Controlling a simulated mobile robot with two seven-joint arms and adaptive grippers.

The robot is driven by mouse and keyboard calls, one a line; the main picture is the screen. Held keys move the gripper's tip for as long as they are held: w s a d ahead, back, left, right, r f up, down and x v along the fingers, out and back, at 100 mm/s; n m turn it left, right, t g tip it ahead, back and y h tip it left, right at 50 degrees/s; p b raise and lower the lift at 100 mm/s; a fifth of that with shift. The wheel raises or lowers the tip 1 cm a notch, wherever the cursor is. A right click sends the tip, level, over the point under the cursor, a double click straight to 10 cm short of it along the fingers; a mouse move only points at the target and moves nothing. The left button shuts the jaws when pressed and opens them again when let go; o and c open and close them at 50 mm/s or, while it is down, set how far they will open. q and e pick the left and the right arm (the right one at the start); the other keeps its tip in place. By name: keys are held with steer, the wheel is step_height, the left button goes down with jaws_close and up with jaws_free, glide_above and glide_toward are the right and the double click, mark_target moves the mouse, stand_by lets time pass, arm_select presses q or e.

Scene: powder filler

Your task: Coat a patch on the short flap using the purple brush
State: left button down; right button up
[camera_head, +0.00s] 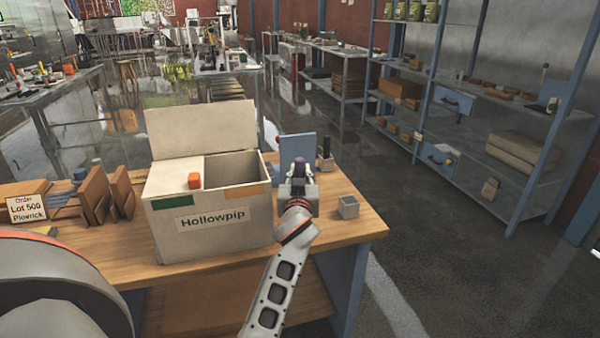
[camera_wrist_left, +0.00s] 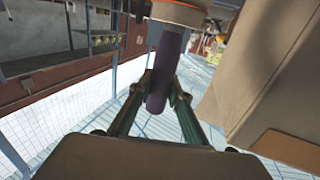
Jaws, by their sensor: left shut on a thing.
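A white box labelled Hollowpip (camera_head: 226,222) stands on the wooden table, open at its right part. One wide flap (camera_head: 202,130) stands up at its back. A shorter pale panel (camera_head: 174,178), which looks like the short flap, lies over the left part of the opening. My left gripper (camera_head: 299,178) is just right of the box, apart from it, shut on the purple brush (camera_head: 300,167). In the left wrist view the purple handle (camera_wrist_left: 167,75) sits between the fingers (camera_wrist_left: 158,95). The bristles cannot be made out. My right gripper is not in view.
An orange cube (camera_head: 194,181) sits on the pale panel. A grey cube (camera_head: 348,207) and a dark pot (camera_head: 325,162) stand right of the gripper, with a blue panel (camera_head: 297,147) behind it. Brown holders and an order sign (camera_head: 28,208) are at left.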

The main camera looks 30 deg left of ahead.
mark_target(300, 158)
arm_select(q)
steer(key=shift+r+p, duration=2.4)
steer(key=shift+r, duration=0.45)
steer(key=shift+r+p, duration=0.5)
steer(key=shift+r, duration=0.15)
steer(key=shift+a, duration=0.1)
